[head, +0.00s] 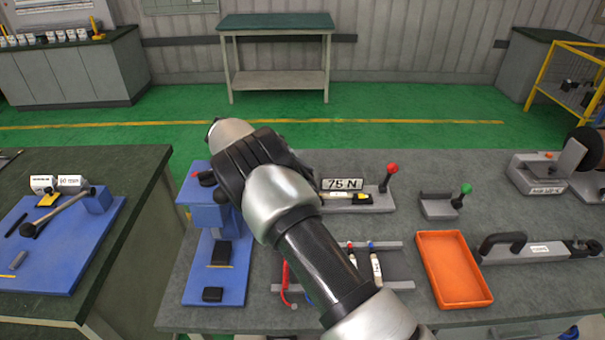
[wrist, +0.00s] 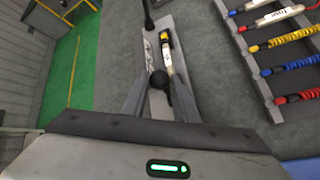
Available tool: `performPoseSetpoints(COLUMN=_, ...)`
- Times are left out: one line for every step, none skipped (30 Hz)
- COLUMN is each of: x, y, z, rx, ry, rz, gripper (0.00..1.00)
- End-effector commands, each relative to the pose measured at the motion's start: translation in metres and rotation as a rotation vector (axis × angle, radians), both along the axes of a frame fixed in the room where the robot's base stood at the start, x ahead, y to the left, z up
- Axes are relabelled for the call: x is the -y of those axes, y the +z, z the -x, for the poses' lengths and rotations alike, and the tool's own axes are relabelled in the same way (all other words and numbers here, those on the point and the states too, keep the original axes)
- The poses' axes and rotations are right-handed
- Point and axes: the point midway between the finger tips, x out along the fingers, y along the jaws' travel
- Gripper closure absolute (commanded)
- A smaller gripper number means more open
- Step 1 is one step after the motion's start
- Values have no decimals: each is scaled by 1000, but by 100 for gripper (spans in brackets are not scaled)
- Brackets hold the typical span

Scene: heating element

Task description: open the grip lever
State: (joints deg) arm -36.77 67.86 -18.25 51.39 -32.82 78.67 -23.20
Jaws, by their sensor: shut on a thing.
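A grey fixture (head: 370,203) with a "75 N" plate (head: 342,184) stands on the bench, with a red-knobbed lever (head: 390,175) upright at its right end. A yellow-and-black element lies in it (head: 350,197) and also shows in the wrist view (wrist: 167,50). In the wrist view, a black ball knob (wrist: 159,78), seemingly the grip lever's, is at the near end of this fixture. My gripper (wrist: 160,95) is around this knob, one finger on each side, shut on it. The head view hides my fingertips and the knob behind my arm.
To the right stand a small green-knobbed fixture (head: 440,204), an orange tray (head: 454,268) and a long black-handled tool (head: 510,250). A rack (head: 402,284) with coloured-ended elements is nearer. A blue press (head: 207,225) stands close left of my arm.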

Motion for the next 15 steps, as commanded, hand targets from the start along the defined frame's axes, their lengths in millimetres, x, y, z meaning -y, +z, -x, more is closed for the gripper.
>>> performPoseSetpoints(x=-1, y=1, z=-2, rx=8, ry=5, rz=-3, gripper=100)
performPoseSetpoints(x=-1, y=1, z=-2, rx=8, ry=5, rz=-3, gripper=100)
performPoseSetpoints(x=-1, y=1, z=-2, rx=8, ry=5, rz=-3, gripper=100)
performPoseSetpoints(x=-1, y=1, z=-2, rx=8, ry=5, rz=-3, gripper=100)
performPoseSetpoints(x=-1, y=1, z=-2, rx=8, ry=5, rz=-5, gripper=100)
performPoseSetpoints(x=-1, y=1, z=-2, rx=8, ry=5, rz=-5, gripper=68)
performPoseSetpoints(x=-1, y=1, z=-2, rx=8, ry=4, rz=-4, gripper=63)
performPoseSetpoints(x=-1, y=1, z=-2, rx=7, ry=3, rz=-4, gripper=58)
performPoseSetpoints(x=-1, y=1, z=-2, rx=6, ry=4, rz=-3, gripper=55)
performPoseSetpoints(x=-1, y=1, z=-2, rx=5, ry=3, rz=-4, gripper=55)
performPoseSetpoints(x=-1, y=1, z=-1, rx=5, ry=2, rz=-3, gripper=55)
performPoseSetpoints(x=-1, y=1, z=-1, rx=4, ry=2, rz=-3, gripper=55)
performPoseSetpoints(x=-1, y=1, z=-1, rx=4, ry=2, rz=-3, gripper=55)
performPoseSetpoints(x=-1, y=0, z=-1, rx=4, ry=2, rz=-3, gripper=55)
performPoseSetpoints(x=0, y=0, z=-1, rx=3, ry=3, rz=-2, gripper=55)
